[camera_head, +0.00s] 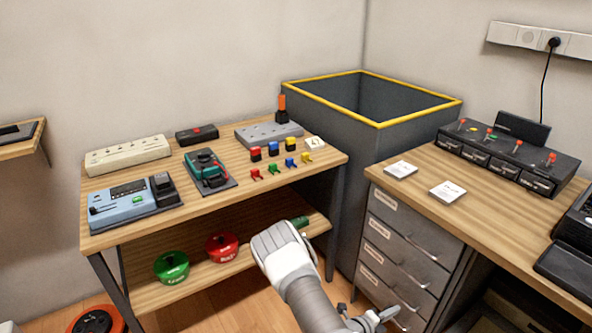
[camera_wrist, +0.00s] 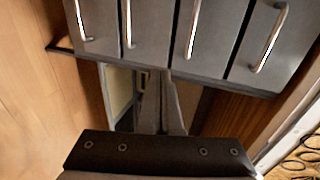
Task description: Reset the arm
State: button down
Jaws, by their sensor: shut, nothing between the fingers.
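My arm (camera_head: 300,278) reaches up from the bottom edge in the head view, in front of the left workbench and left of the drawer cabinet. It is bent, with its pale rounded joint just in front of the bench's lower shelf. In the wrist view my gripper (camera_wrist: 168,82) shows as narrow grey fingers beyond a dark bar. The fingers are together, with nothing held between them. They point toward the grey drawers (camera_wrist: 150,35), which appear turned sideways and lie beyond the fingertips.
The left workbench (camera_head: 228,196) carries power strips, devices and small coloured parts; green and red reels sit on its lower shelf. A tall grey bin (camera_head: 343,155) with a yellow rim stands behind. The right desk (camera_head: 487,208) tops the drawers. Wooden floor (camera_wrist: 45,115) is open beside them.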

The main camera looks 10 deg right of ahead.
jog(key=s+a+r+m+g+y, duration=0.1)
jog(key=s+a+r+m+g, duration=0.15)
jog(key=r+m, duration=0.95)
jog(key=s+a+r+m+g+y, duration=0.1)
jog(key=a+r+m+g+y, duration=0.2)
jog(key=r+m, duration=1)
jog(key=s+a+r+m+t+y, duration=0.3)
jog(key=s+a+r+m+y, duration=0.2)
jog(key=s+a+r+m, duration=0.35)
jog(key=s+a+r+m+t+y, duration=0.4)
jog(key=a+r+m, duration=0.3)
jog(key=a+r, duration=0.4)
notch_tip(320, 180, up, 21)
jog(key=s+g+p, duration=0.1)
jog(key=p, duration=1.8)
jog(key=shift+s+d+p, duration=0.15)
jog(key=shift+d+p, duration=0.15)
jog(key=shift+d, duration=0.15)
jog(key=shift+d, duration=0.15)
